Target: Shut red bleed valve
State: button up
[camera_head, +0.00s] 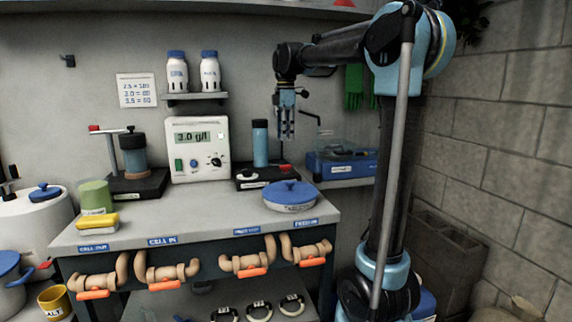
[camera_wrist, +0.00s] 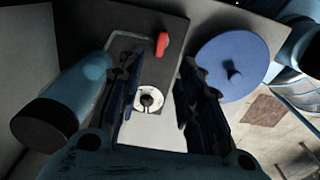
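A small red lever (camera_wrist: 162,44) sits on a dark base plate in the wrist view, beside a thin bent metal rod. A red spot (camera_head: 284,164) shows at the back of the dark base (camera_head: 262,182) in the head view. A white slotted ring (camera_wrist: 148,99) lies nearer on the same plate. A blue cylinder with a dark end (camera_wrist: 62,100) stands on it; it also shows in the head view (camera_head: 260,143). My gripper (camera_head: 286,135) points down above the base's right side. Its fingers (camera_wrist: 157,75) are apart with nothing between them.
A blue round lid (camera_wrist: 232,66) lies right of the plate; its dish (camera_head: 290,196) is on the bench. A meter box (camera_head: 198,150) stands left. Pipes with orange levers (camera_head: 253,272) hang along the bench front. A blue case (camera_head: 342,165) is at right on a shelf.

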aim_at(286, 168)
notch_tip(286, 168, down, 12)
jog(key=shift+r, duration=0.25)
dwell(0.3)
grip_shut()
